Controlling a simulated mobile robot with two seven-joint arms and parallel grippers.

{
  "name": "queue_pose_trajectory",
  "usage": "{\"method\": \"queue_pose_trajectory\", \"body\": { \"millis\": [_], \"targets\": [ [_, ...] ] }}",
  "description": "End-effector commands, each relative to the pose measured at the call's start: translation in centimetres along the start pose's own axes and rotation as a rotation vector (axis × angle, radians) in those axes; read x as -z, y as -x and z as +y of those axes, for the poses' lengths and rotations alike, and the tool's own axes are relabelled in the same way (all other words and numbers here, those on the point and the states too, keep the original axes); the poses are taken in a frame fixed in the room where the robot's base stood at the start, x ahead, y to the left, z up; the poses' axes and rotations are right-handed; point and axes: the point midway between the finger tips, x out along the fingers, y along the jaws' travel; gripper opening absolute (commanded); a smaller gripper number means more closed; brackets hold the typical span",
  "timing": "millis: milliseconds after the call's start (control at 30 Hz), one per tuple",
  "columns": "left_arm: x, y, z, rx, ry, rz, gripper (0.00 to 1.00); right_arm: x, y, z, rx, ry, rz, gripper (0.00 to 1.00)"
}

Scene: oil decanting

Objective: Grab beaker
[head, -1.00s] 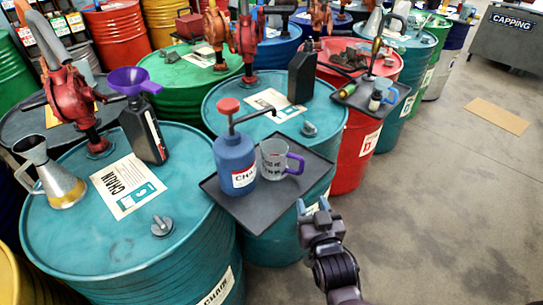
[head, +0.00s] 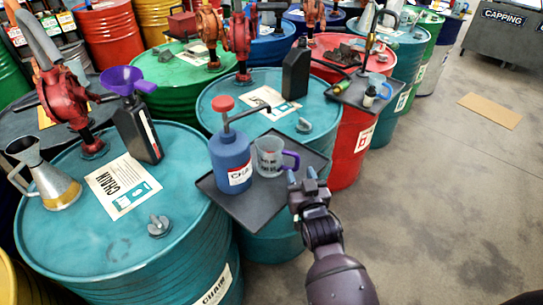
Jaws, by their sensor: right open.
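The beaker (head: 268,157) is a clear cup with a purple handle on its right side. It stands upright on a dark tray (head: 260,205), close beside a blue pump bottle (head: 231,163) with a red knob. My right gripper (head: 302,176) is open and empty at the tray's right edge, just right of and below the beaker's handle. Its fingertips point up toward the handle and appear apart from it, though the exact gap is hard to tell. My left gripper is not in view.
The tray sits at the edge of teal drums. The near-left drum (head: 110,235) holds a metal jug (head: 47,182), a black bottle with a purple funnel (head: 130,80) and a loose cap (head: 159,226). A black bottle (head: 296,70) stands behind. Open floor (head: 440,210) lies to the right.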

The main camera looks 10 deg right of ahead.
Motion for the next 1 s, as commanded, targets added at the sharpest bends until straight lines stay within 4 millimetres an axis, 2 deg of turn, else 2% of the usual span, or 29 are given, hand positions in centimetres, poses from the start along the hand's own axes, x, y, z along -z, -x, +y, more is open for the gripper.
{"method": "queue_pose_trajectory", "body": {
  "millis": [200, 533, 833, 1000],
  "targets": [
    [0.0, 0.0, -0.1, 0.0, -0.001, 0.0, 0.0, 0.0, -2.4, 0.1, -0.001, -0.001, 0.0, 0.44],
    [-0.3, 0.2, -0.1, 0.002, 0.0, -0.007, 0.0, -0.1, -2.9, 0.2, -0.002, -0.001, -0.001, 0.44],
    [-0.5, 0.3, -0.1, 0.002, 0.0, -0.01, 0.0, -0.1, -2.9, 0.2, -0.002, 0.0, -0.001, 0.0],
    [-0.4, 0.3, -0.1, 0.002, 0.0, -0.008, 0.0, -0.1, -2.9, 0.1, -0.002, -0.001, -0.002, 0.0]
  ]
}}
